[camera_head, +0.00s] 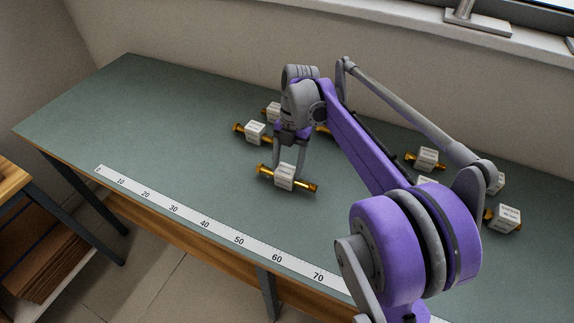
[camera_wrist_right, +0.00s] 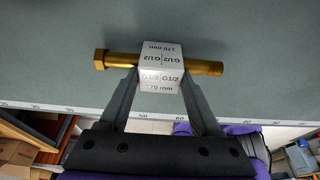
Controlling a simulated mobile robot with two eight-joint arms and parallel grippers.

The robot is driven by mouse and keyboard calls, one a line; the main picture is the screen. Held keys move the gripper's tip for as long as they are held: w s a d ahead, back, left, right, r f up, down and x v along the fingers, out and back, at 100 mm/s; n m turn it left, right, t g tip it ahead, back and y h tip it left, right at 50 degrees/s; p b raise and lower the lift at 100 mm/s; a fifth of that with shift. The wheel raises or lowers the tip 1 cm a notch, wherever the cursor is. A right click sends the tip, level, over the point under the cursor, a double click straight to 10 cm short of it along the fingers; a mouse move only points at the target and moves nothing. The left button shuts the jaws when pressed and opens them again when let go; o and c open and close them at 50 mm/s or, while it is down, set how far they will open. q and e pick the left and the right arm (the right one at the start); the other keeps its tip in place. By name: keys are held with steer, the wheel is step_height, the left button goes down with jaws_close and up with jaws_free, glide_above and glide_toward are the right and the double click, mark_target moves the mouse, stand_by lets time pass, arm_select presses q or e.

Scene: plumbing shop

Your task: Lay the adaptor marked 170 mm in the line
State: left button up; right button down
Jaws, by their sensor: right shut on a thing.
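My right gripper (camera_head: 290,165) is shut on a brass adaptor with a white label block (camera_head: 284,177). In the right wrist view the adaptor's block (camera_wrist_right: 160,62) reads 170 mm and G1/2, and its brass ends stick out to both sides. The gripper's fingers (camera_wrist_right: 160,84) close on the block from either side. The adaptor is over the green table top, behind the ruler strip; I cannot tell whether it touches the table. My left gripper does not show.
A ruler strip (camera_head: 205,224) runs along the front edge of the green table (camera_head: 150,110). Other labelled adaptors lie behind the held one (camera_head: 255,131) and to the right (camera_head: 427,159). The table's left part is clear. A wooden shelf unit (camera_head: 14,180) stands at left.

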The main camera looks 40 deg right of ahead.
steer(key=shift+c, duration=0.5)
jaws_free()
steer(key=shift+f, duration=0.1)
steer(key=p+v, duration=0.1)
steer(key=v, duration=1.1)
steer(key=shift+p, duration=0.4)
steer(key=s+a+f+m+t+h+p, duration=0.1)
steer(key=s+a+f+m+t+p, duration=0.1)
steer(key=m, duration=0.5)
steer(key=s+a+f+m+t+h+p, duration=0.1)
steer(key=s+a+f+m+t+p, duration=0.1)
steer(key=s+a+f+m, duration=0.3)
steer(key=s+a+f+m+t+h+p, duration=0.1)
steer(key=s+a+f+m+t+p, duration=0.1)
steer(key=s+a+m, duration=0.5)
steer(key=shift+s+a+f+m+t, duration=0.15)
steer(key=shift+a+f+m, duration=0.15)
steer(key=shift+a+m, duration=0.25)
steer(key=shift+w+a+f+m+t, duration=0.1)
steer(key=shift+a+f+m, duration=0.25)
steer(key=shift+m, duration=0.3)
steer(key=shift+s+a+f+m+t, duration=0.15)
steer(key=shift+a+f+m, duration=0.1)
steer(key=shift+a+m, duration=0.3)
steer(key=shift+s+f+m, duration=0.25)
steer(key=shift+m, duration=0.2)
